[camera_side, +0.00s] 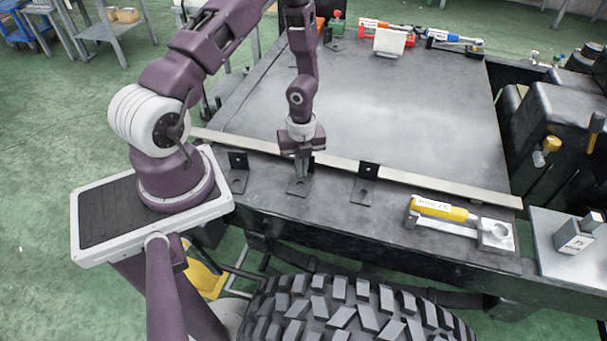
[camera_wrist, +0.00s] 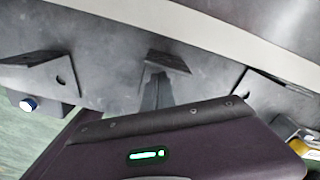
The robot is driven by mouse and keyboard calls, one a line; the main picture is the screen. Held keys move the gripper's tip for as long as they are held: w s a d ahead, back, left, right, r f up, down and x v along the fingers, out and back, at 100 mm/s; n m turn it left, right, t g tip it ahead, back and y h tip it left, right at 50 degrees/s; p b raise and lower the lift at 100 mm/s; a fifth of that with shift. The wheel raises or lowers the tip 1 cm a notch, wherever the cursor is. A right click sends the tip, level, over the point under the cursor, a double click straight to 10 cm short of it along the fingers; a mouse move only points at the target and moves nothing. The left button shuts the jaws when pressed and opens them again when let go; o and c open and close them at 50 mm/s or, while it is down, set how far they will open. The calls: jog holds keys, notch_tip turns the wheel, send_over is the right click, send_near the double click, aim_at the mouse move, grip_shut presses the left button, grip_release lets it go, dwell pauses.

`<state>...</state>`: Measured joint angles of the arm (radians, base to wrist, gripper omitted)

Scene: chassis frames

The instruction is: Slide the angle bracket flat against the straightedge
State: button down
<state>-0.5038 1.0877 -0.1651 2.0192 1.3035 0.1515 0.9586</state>
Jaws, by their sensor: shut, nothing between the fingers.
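Three dark angle brackets stand in a row on the grey bench: a left one (camera_side: 238,172), a middle one (camera_side: 298,187) and a right one (camera_side: 365,184). The pale straightedge (camera_side: 430,180) runs behind them. My gripper (camera_side: 302,176) is shut and empty, pointing down over the middle bracket's base, in front of its upright plate. In the wrist view, the fingertips (camera_wrist: 157,78) are at the middle bracket (camera_wrist: 170,60); contact is unclear. Bare bench shows between that bracket and the straightedge (camera_wrist: 200,22). The fingers partly hide the bracket.
A yellow-handled clamp (camera_side: 440,210) stands at the bench's right front. Clamps and tools (camera_side: 390,38) lie at the far edge. The large steel plate (camera_side: 370,110) behind the straightedge is mostly clear. A tyre (camera_side: 350,310) is below the front edge.

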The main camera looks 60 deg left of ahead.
jog(key=shift+w+a, duration=1.35)
dwell(2.4)
notch_tip(320, 180, up, 7)
jog(key=shift+s+d, duration=0.35)
jog(key=shift+d, duration=0.05)
dwell(0.4)
